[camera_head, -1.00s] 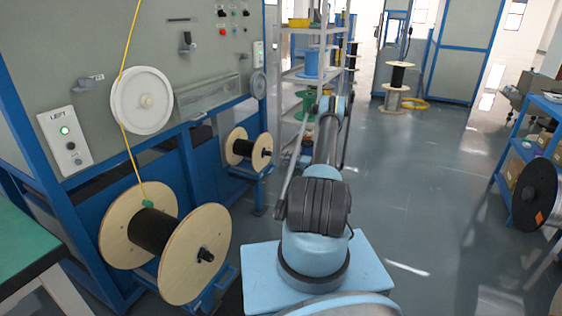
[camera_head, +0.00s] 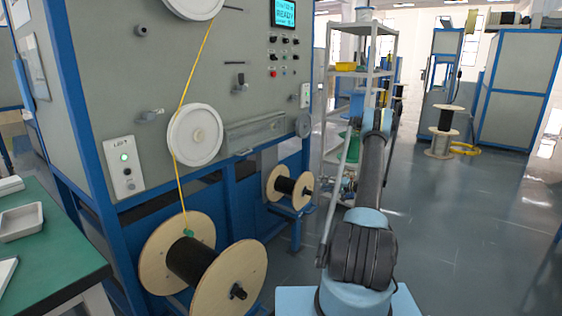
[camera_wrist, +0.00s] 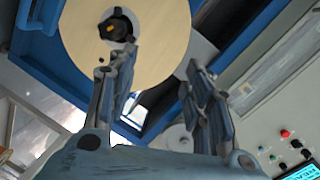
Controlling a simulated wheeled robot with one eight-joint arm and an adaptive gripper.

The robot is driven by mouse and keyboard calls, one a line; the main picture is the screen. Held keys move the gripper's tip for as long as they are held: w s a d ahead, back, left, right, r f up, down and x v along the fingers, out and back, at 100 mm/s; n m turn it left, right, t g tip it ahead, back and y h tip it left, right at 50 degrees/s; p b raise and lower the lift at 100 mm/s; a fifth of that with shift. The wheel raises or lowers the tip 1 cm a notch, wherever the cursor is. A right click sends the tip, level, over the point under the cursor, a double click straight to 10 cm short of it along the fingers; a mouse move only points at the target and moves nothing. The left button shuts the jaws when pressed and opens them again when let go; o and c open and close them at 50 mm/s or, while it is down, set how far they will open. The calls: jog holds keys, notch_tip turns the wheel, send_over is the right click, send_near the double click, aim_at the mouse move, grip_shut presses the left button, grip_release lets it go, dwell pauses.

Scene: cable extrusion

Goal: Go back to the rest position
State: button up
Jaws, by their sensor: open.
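My gripper (camera_wrist: 158,68) shows in the wrist view with its two fingers spread apart and nothing between them. Behind the fingers is a wooden spool flange (camera_wrist: 165,35) with a dark hub. In the head view my arm (camera_head: 370,180) stands upright, stretched away from my blue base. My gripper at its far end cannot be made out there. A large wooden spool (camera_head: 235,285) with black cable sits at the front of the grey-and-blue machine (camera_head: 240,80). A yellow line runs from the white pulley (camera_head: 196,134) down to a green piece on this spool.
A smaller spool (camera_head: 289,187) sits farther back on the machine. A metal shelf rack (camera_head: 333,130) stands close behind my arm. A green table (camera_head: 50,250) with white trays is at the left. The floor at the right (camera_head: 470,230) is clear.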

jog(key=s+a+r+g+h, duration=0.2)
jog(key=s+a+r, duration=0.15)
jog(key=r, duration=0.65)
jog(key=s+a+r+n+g+h, duration=0.15)
jog(key=s+a+r, duration=0.25)
jog(key=s+r, duration=0.6)
jog(key=s+a+r+g+h, duration=0.3)
jog(key=s+r, duration=0.4)
jog(key=s, duration=0.6)
jog(key=s+a+h, duration=0.1)
jog(key=s+h, duration=0.2)
jog(key=s, duration=2)
jog(key=s+d+f+h, duration=0.2)
jog(key=s+f, duration=0.2)
jog(key=s, duration=0.4)
jog(key=s+d+f+h, duration=0.2)
jog(key=s+d+f, duration=0.1)
jog(key=s, duration=0.5)
jog(key=shift+f+n, duration=0.45)
jog(key=shift+f, duration=0.25)
